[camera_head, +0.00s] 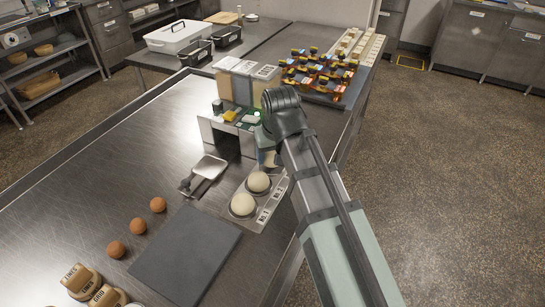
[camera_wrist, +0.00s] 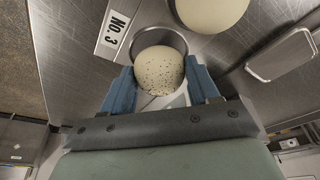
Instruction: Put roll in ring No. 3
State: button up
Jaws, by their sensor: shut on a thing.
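My gripper (camera_wrist: 161,88) is shut on a pale roll with dark specks (camera_wrist: 158,68), one blue finger on each side. The roll is at ring No. 3 (camera_wrist: 151,37), covering most of its opening; the ring's far rim shows past it. I cannot tell how far the roll is down inside. The label No. 3 (camera_wrist: 114,27) lies beside the ring on the metal tray (camera_head: 268,213). In the head view my arm hides this ring, and the gripper (camera_head: 268,160) is only partly seen. Two plain pale rolls (camera_head: 258,182) (camera_head: 243,205) sit in the other rings.
Several brown balls (camera_head: 137,226) line the counter. A dark mat (camera_head: 185,256) lies in front. Bare steel (camera_head: 110,165) is free at left.

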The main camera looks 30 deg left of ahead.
jog(key=shift+f, duration=0.65)
jog(key=shift+f, duration=0.15)
jog(key=o, duration=1.1)
jog(key=shift+c, duration=0.2)
jog(key=v, duration=1.2)
